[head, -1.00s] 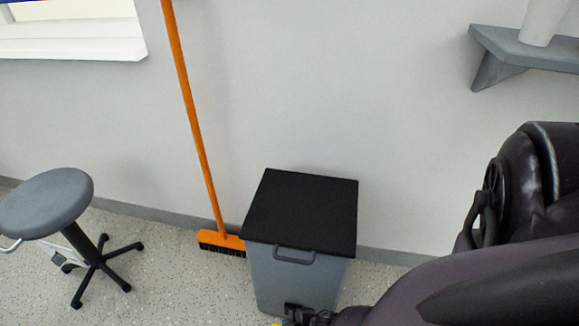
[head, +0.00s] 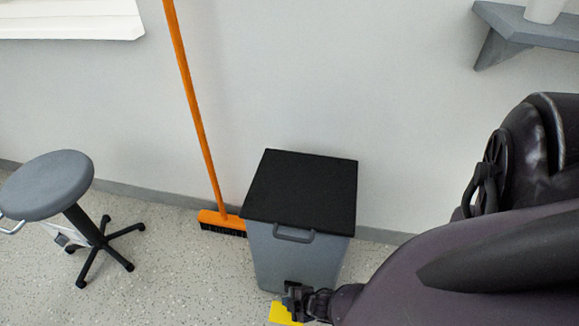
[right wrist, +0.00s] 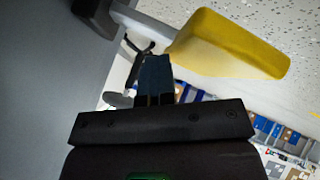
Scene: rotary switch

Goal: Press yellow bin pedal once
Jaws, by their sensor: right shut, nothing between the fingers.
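The grey bin (head: 295,262) with a flat black lid (head: 302,187) stands on the floor by the wall; its lid is down. Its yellow pedal (head: 281,313) shows at the bin's front foot, partly covered by my right gripper (head: 290,298). In the right wrist view the yellow pedal (right wrist: 230,45) is a wide tilted plate on a grey stem, just right of the dark fingertips (right wrist: 156,62). My right gripper is shut and empty, close beside the pedal. I cannot tell whether it touches it. My left gripper is out of view.
An orange broom (head: 195,100) leans on the wall, its head (head: 222,222) left of the bin. A grey stool (head: 46,185) stands at the left. A grey shelf (head: 520,32) is on the wall at upper right.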

